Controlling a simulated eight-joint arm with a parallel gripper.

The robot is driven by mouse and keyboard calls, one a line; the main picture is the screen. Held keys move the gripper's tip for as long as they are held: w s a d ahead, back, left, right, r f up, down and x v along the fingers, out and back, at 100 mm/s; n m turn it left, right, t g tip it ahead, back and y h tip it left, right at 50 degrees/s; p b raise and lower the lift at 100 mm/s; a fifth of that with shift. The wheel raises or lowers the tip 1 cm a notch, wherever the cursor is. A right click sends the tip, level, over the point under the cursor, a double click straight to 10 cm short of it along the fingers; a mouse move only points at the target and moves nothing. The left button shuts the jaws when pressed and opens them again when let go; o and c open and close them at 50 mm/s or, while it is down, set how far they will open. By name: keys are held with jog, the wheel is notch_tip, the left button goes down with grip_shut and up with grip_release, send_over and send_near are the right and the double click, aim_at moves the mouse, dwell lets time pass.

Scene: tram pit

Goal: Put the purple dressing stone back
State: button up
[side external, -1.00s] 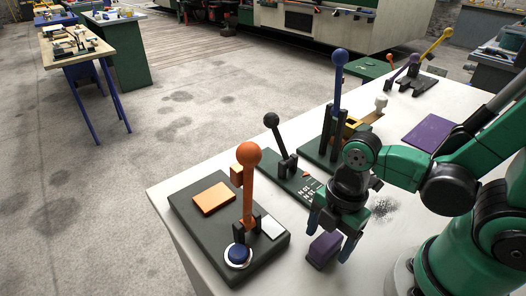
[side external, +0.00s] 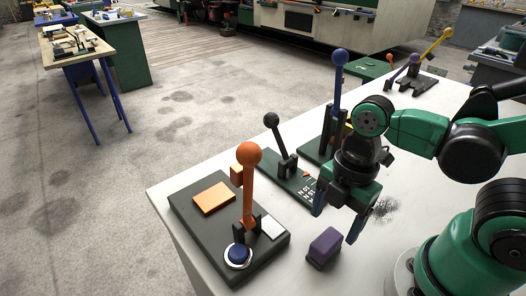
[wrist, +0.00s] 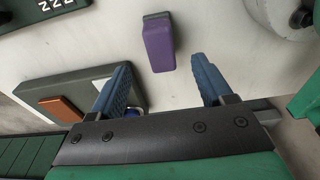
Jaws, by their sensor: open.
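The purple dressing stone (side external: 325,246), a purple block with a dark strip along one end, rests on the pale bench top to the right of the orange-lever box. It also shows in the wrist view (wrist: 159,46), at upper middle, beyond the fingertips. My gripper (side external: 338,212) is open and empty above the stone, its two blue fingers apart and not touching it. In the wrist view, the fingers (wrist: 162,78) stand wide, with the stone lying ahead of the gap between them.
A dark box with an orange ball lever (side external: 249,154) and blue button (side external: 238,255) stands left of the stone. Behind are a black-knobbed lever (side external: 271,120) and a tall blue-knobbed lever (side external: 340,57). Bare bench surrounds the stone's front.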

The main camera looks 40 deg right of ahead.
jog(key=shift+d+r, duration=0.1)
jog(key=shift+r, duration=0.55)
jog(key=w+d+r+m+t, duration=0.2)
jog(key=w+m+t, duration=0.1)
jog(key=m, duration=0.6)
jog(key=w+d+r+m+t+h, duration=0.1)
jog(key=w+d+r+m+t, duration=0.2)
jog(key=w+m, duration=0.3)
jog(key=m+t, duration=0.1)
jog(key=m, duration=0.2)
jog(key=shift+r, duration=0.25)
